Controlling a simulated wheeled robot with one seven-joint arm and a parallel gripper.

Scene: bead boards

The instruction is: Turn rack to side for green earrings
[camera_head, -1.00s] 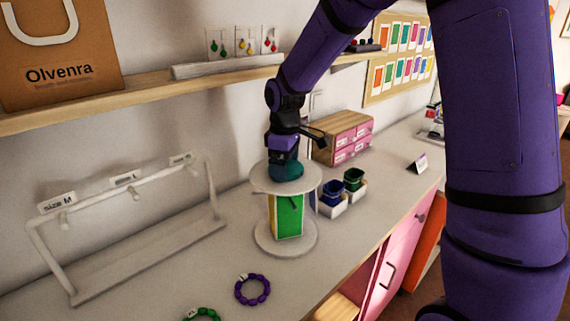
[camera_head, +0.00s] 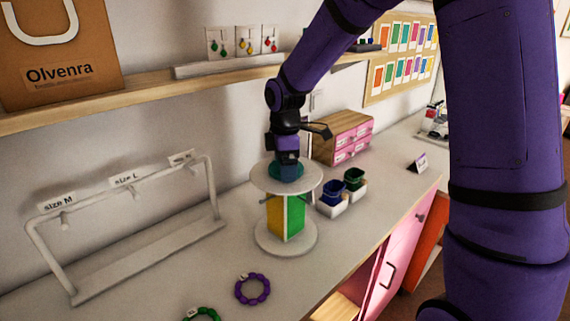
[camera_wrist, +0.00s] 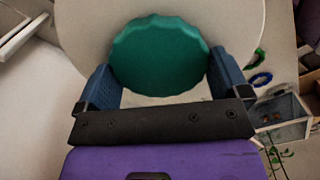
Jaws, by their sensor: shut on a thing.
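The rack (camera_head: 270,236) is a round white stand with a disc on top, a round base, and a block of coloured panels between. A yellow panel (camera_head: 274,217) and a green panel (camera_head: 295,215) face the head camera, with an edge between them. Small pegs stick out near the top of the block. A teal scalloped knob (camera_wrist: 160,55) sits on the top disc (camera_wrist: 85,30). My gripper (camera_head: 287,168) comes down from above and is shut on the knob, one finger on each side in the wrist view. No green earrings show clearly on the rack.
Earring cards (camera_head: 243,42) stand on the wall shelf. A white bracelet stand (camera_head: 150,262) is at left. Purple (camera_head: 252,290) and green (camera_head: 205,314) bracelets lie in front. Small bins (camera_head: 333,207) and a pink drawer box (camera_head: 345,138) are close at right.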

